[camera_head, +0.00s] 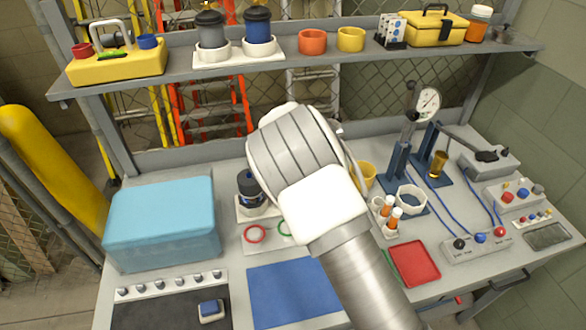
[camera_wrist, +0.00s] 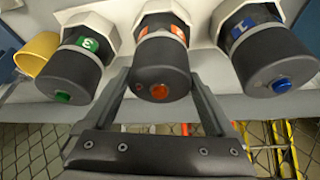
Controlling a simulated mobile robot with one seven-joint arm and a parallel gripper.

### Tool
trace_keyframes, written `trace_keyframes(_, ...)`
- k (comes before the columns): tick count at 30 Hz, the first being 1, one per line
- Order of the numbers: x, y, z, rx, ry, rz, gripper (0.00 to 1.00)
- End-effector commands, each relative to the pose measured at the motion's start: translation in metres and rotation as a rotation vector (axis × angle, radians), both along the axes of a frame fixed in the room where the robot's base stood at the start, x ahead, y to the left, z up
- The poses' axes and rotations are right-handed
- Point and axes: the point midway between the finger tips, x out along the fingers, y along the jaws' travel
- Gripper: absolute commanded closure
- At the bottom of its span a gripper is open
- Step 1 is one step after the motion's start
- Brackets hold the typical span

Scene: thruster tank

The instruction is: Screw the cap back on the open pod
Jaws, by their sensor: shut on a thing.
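Three dark pods stand in white hexagonal collars in the wrist view: a green-marked pod (camera_wrist: 84,45), an orange-marked pod (camera_wrist: 165,25) and a blue-marked pod (camera_wrist: 245,22). Each has a dark end with a coloured button. My gripper (camera_wrist: 165,88) is shut on the dark cap (camera_wrist: 160,72) with the orange button, one finger on each side. The cap lines up with the orange-marked pod and seems to touch it; I cannot tell how tightly it sits. In the head view the blue-marked pod (camera_head: 251,190) shows left of my arm, which hides the other two and my fingertips.
A yellow cup (camera_head: 366,174) stands right of my wrist. A light-blue box (camera_head: 162,222) fills the bench's left side. A gauge press (camera_head: 410,135), orange-capped vials (camera_head: 388,212) and a red tray (camera_head: 414,262) are on the right. A shelf (camera_head: 300,69) crosses above. The blue mat (camera_head: 285,292) is bare.

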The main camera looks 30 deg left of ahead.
Motion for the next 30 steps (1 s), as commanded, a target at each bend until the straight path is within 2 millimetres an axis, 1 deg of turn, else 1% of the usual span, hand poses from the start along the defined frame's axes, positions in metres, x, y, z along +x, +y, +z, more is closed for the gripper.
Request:
trace_keyframes(8, 0.0008, -0.0026, 0.0009, -0.006, -0.002, -0.112, 0.58)
trace_keyframes(18, 0.0014, -0.0036, -0.0006, -0.010, -0.002, -0.319, 0.58)
trace_keyframes(27, 0.0024, -0.0048, -0.0006, -0.008, -0.003, -0.349, 0.58)
trace_keyframes(28, 0.0024, -0.0049, -0.0006, -0.008, -0.003, -0.349, 0.04)
trace_keyframes(29, 0.0023, -0.0049, -0.0006, -0.008, -0.002, -0.349, 0.00)
trace_keyframes(30, 0.0022, -0.0046, -0.0007, -0.008, -0.002, -0.349, 0.00)
